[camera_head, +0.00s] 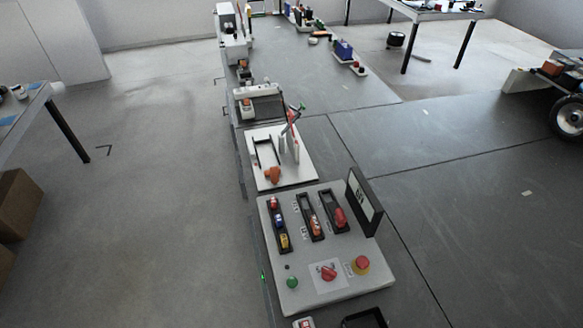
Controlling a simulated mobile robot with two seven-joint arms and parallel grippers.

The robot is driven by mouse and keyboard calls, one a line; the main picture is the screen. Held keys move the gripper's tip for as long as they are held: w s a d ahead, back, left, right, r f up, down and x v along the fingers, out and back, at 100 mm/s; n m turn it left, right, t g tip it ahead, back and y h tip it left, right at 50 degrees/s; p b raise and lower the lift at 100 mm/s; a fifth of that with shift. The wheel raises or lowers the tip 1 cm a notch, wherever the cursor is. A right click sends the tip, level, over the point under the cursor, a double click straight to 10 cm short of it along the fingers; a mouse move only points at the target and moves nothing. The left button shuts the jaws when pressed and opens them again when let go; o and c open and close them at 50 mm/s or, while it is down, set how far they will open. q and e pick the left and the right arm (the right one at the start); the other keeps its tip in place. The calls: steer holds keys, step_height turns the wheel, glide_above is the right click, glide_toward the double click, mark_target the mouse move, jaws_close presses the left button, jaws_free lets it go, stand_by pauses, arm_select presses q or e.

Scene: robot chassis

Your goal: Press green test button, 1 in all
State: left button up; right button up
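The green test button (292,283) is a small round green cap at the lower left of a light grey control panel (312,262). Nothing covers it. A small black dot sits just above it on the panel. Neither of my grippers shows in the head view.
The panel's upper part carries slots with coloured sliders (279,222) and red-handled levers (340,217). A black-framed display (363,201) stands upright at its right edge. A white fixture (281,157) lies behind. The grey table (470,220) is clear to the right.

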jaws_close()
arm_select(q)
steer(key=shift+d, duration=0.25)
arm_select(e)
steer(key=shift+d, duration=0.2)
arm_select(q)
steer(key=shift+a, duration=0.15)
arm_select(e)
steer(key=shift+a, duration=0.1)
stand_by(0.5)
